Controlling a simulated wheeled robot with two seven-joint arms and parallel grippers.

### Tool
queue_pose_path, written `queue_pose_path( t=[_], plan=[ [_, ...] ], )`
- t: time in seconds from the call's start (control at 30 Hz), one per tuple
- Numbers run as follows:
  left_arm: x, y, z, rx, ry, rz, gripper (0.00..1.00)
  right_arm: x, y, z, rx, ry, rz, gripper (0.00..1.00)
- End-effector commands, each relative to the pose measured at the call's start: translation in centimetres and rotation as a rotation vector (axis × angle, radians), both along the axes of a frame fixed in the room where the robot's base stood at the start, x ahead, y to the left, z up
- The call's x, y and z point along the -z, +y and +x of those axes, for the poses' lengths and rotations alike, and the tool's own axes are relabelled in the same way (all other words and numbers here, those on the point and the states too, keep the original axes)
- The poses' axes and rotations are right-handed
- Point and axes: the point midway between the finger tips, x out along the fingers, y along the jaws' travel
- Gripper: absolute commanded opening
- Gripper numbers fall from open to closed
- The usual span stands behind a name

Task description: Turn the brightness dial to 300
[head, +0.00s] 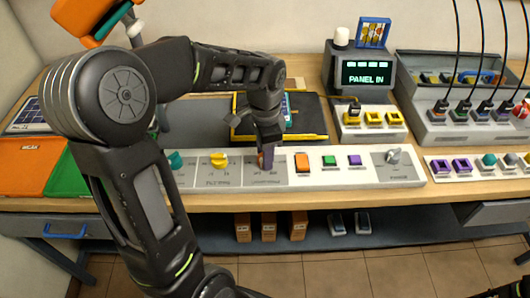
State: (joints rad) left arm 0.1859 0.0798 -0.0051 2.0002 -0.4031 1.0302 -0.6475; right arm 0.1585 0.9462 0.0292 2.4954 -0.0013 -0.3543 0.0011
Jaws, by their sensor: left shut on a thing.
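A long white control panel (328,175) lies along the front of the bench. It carries a teal knob (176,160), a yellow knob (219,160) and a grey dial (393,157) at its right end. My left gripper (265,158) points down at the panel, between the yellow knob and an orange switch (302,162). It is shut on a small control there, mostly hidden by the fingers. The panel's printed labels are too small to read, so I cannot tell which control is the brightness dial or its setting.
Green (330,160) and purple (354,159) buttons sit right of the orange switch. Orange (25,165) and green trays lie left.

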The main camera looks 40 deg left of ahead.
Motion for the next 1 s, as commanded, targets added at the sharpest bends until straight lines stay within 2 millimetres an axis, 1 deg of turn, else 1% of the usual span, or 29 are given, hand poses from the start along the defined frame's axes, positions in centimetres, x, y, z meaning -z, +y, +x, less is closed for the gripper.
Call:
queue_pose_path(
  t=[0.13,0.17,0.4,0.67,0.77,0.87,1.0],
  plan=[
    [-0.1,0.0,0.1,-0.001,-0.004,0.001,0.00,0.0,0.0,0.0,0.000,0.000,0.000,0.36],
    [-0.1,0.0,0.1,-0.001,-0.004,0.001,0.39,0.0,0.0,0.0,0.000,0.000,0.000,0.36],
    [0.0,0.0,0.0,-0.001,-0.001,0.000,0.58,0.0,0.0,0.0,0.000,0.000,0.000,0.36],
    [-0.1,0.0,0.0,-0.002,-0.001,0.000,0.59,0.0,0.0,0.0,0.000,0.000,0.000,0.36],
    [-0.5,0.0,0.1,-0.002,-0.003,0.000,0.59,0.0,0.0,0.0,0.000,0.000,0.000,0.36],
    [-1.5,0.0,0.1,-0.002,-0.004,0.001,0.59,0.1,0.0,0.0,0.000,0.000,0.000,0.36],
    [-3.7,0.0,0.1,-0.002,-0.006,0.001,0.59,0.2,0.0,0.0,0.000,0.000,0.000,0.36]
  ],
)
